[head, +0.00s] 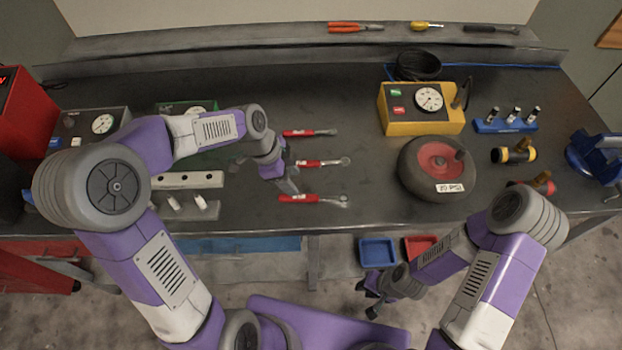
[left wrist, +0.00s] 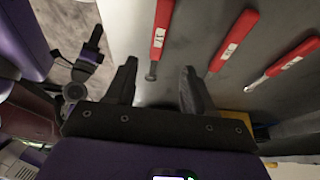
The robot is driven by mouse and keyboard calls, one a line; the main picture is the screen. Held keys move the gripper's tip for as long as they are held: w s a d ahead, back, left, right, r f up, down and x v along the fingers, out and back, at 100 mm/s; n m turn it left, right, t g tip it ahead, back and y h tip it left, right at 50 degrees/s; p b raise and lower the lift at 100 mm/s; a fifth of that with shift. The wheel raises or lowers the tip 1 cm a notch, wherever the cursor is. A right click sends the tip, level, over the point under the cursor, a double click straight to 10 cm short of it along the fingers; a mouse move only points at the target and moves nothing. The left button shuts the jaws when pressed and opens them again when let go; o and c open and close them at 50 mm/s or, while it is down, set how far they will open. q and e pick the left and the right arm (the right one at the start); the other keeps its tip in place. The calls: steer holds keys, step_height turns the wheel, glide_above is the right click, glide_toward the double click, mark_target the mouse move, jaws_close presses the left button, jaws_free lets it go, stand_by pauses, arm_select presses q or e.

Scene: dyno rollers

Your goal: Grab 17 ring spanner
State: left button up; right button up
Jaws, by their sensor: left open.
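Three red-handled tools lie on the dark bench, handles to the left: a rear one (head: 310,132), a middle one (head: 322,163) and a front one (head: 313,198). The sizes on their labels are too small to read, so I cannot tell which is the 17. My left gripper (head: 288,182) is open and empty, by the handles of the middle and front tools. In the left wrist view, one red handle (left wrist: 162,30) ends between and beyond the open fingers (left wrist: 158,75); two more lie to the right. My right gripper (head: 368,296) is open and empty, low in front of the bench.
A yellow gauge box (head: 420,118) and a black roller with a red hub (head: 437,168) stand right of the tools. A grey slotted block (head: 187,180) lies left. Blue (head: 378,252) and red (head: 420,247) trays are below the bench front. Bench around the tools is clear.

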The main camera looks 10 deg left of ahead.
mark_target(305, 196)
arm_select(q)
steer(key=x, duration=0.2)
steer(key=b+x, duration=0.1)
steer(key=x, duration=0.4)
steer(key=shift+s+d+f, duration=0.1)
steer(key=shift+s+f, duration=0.05)
steer(key=shift+s, duration=0.1)
steer(key=shift+b, duration=0.3)
steer(key=shift+c, duration=0.4)
jaws_close()
